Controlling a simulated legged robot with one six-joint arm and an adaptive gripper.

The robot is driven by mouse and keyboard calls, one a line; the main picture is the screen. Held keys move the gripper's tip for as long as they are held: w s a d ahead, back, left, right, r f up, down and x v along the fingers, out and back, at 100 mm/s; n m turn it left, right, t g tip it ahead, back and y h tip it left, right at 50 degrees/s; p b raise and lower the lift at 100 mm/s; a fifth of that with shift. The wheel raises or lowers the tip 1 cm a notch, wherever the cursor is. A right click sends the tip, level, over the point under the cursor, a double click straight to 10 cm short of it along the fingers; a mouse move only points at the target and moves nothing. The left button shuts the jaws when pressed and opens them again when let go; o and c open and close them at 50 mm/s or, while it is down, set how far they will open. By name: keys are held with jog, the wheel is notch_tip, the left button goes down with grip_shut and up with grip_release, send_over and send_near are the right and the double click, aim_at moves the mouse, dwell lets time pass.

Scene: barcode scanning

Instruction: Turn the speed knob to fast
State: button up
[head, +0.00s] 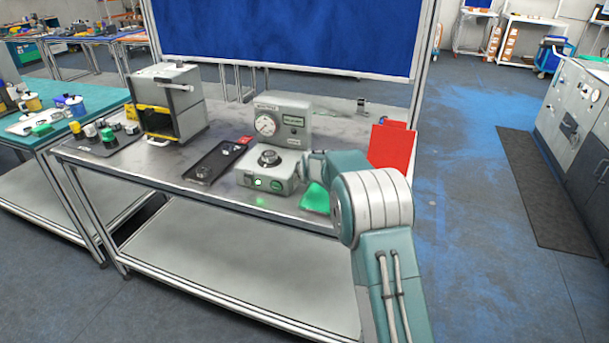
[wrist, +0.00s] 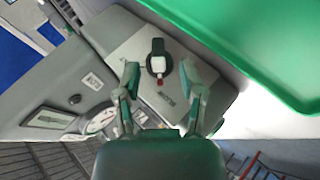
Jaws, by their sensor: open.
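A grey machine (head: 284,118) with a round dial gauge and a green-lit button stands on the bench. In the wrist view, a dark green knob (wrist: 158,47) with a white and red mark sits on a grey face of the machine (wrist: 130,50). I take it as the speed knob; its markings are too small to read. My gripper (wrist: 159,72) is open, with its two fingertips on either side of the knob. I cannot tell whether they touch it. In the head view my gripper (head: 306,166) is at the machine's right side, and that knob is hidden.
A black tray (head: 215,160) lies left of the machine, and a grey box with a yellow-edged opening (head: 168,100) stands further left. A green bin (head: 316,198) and a red bin (head: 392,146) are close to my arm on the right. A large green surface (wrist: 270,45) crowds the wrist view.

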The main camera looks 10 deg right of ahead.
jog(key=shift+x, duration=0.95)
grip_shut()
jog(key=shift+w+g, duration=0.1)
jog(key=shift+g, duration=0.3)
jog(key=shift+w+d+m+g+y, duration=0.15)
jog(key=shift+m+g+y, duration=0.35)
jog(key=shift+g+y, duration=0.9)
jog(key=shift+g, duration=0.8)
